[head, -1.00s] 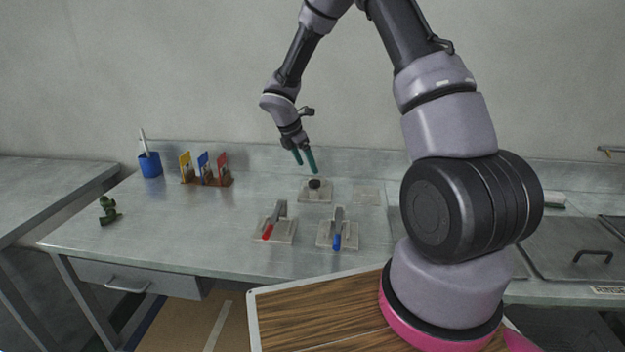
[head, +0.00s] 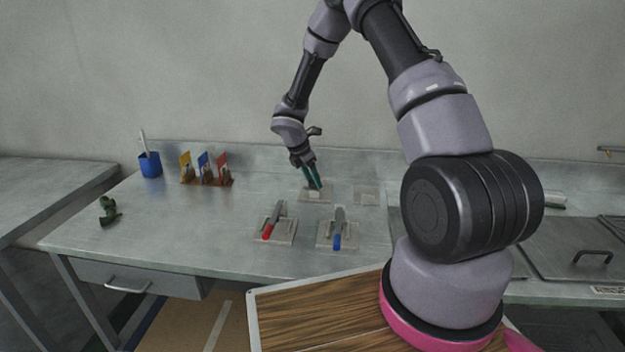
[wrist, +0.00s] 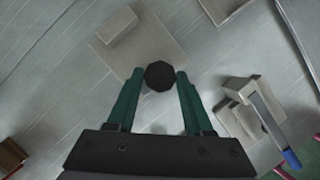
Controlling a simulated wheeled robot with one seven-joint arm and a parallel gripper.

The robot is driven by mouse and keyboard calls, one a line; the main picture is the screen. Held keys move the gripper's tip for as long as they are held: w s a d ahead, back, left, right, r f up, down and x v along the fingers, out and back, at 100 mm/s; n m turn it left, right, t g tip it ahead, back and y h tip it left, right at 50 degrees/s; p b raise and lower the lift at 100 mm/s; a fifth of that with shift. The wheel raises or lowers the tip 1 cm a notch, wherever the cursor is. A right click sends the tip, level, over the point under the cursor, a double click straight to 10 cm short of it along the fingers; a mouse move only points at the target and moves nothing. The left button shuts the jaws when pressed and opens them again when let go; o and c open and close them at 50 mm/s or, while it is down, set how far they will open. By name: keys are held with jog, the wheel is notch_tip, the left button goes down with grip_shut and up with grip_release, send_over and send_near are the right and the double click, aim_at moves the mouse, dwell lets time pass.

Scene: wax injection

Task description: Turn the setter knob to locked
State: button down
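The setter knob is a dark, many-sided knob (wrist: 160,75) on a pale square base plate (wrist: 170,30). In the head view the base plate (head: 316,197) lies toward the back of the metal table, and the knob is mostly hidden by my fingers. My gripper (head: 315,186) points down over it. In the wrist view my gripper (wrist: 158,76) has its two green fingers open, one on each side of the knob. A narrow gap shows on both sides. I cannot tell the fingertips' exact height against the knob, and no lock marking is legible.
A red-handled lever (head: 268,232) and a blue-handled lever (head: 337,242) sit on plates in front of the knob. A flat pale plate (head: 367,196) lies right of it. Coloured cards (head: 204,163), a blue cup (head: 150,165) and a green object (head: 109,212) stand to the left.

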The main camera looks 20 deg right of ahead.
jog(key=shift+m, duration=0.3)
jog(key=m+g, duration=0.1)
jog(key=m, duration=0.3)
jog(key=shift+w+a+g, duration=0.1)
jog(key=shift+w+g, duration=0.1)
jog(key=shift+g, duration=0.2)
jog(key=m+g, duration=0.1)
jog(key=m, duration=0.3)
jog(key=shift+w+m+g, duration=0.2)
jog(key=shift+m+g, duration=0.2)
jog(key=m+g+y, duration=0.1)
jog(key=m, duration=0.3)
jog(key=shift+w+m, duration=0.1)
jog(key=shift+m, duration=0.2)
jog(key=shift+d+m+g+y, duration=0.15)
jog(key=shift+m+g+y, duration=0.2)
jog(key=shift+m, duration=0.6)
jog(key=shift+d+m+g+y, duration=0.1)
jog(key=shift+m+g+y, duration=0.2)
jog(key=shift+m, duration=0.65)
jog(key=shift+c, duration=1.4)
grip_release()
